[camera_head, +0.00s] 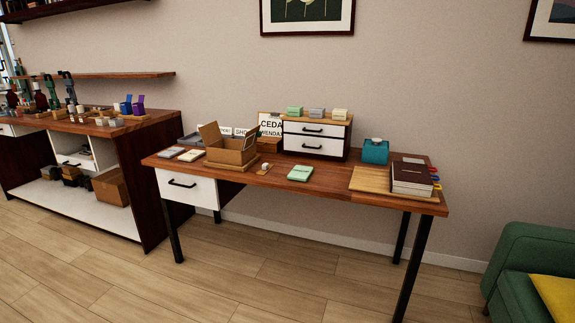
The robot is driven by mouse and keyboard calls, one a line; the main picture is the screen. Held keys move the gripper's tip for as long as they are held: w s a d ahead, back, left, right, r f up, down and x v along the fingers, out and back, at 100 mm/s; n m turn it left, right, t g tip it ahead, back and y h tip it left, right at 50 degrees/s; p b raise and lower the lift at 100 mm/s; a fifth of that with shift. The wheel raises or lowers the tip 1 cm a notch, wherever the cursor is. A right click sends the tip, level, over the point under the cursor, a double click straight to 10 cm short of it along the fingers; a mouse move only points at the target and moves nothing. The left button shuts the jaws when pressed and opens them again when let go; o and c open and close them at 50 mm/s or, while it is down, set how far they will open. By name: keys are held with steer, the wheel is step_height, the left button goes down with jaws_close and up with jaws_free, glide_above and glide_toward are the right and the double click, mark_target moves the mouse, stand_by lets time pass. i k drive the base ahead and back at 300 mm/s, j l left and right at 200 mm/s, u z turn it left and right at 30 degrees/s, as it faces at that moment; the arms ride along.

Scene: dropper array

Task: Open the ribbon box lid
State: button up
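I cannot tell for sure which thing is the ribbon box. A teal box (376,152) with a small pale piece on its top stands at the back right of the wooden desk (325,186); its top looks closed. A brown cardboard box (232,151) with raised flaps stands open at the desk's left on a thin wooden board. A flat mint-green case (300,173) lies near the desk's middle front and looks closed. My gripper is not in view.
A small two-drawer cabinet (317,138) with small boxes on top stands at the desk's back. Dark books (412,178) lie at the right. A white drawer (186,187) is under the desk's left. A green sofa (520,262) stands at lower right. Floor in front is clear.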

mark_target(265, 139)
steer(key=i+u, duration=0.45)
steer(key=i, duration=1.5)
steer(key=i+l, duration=0.25)
steer(key=i, duration=0.25)
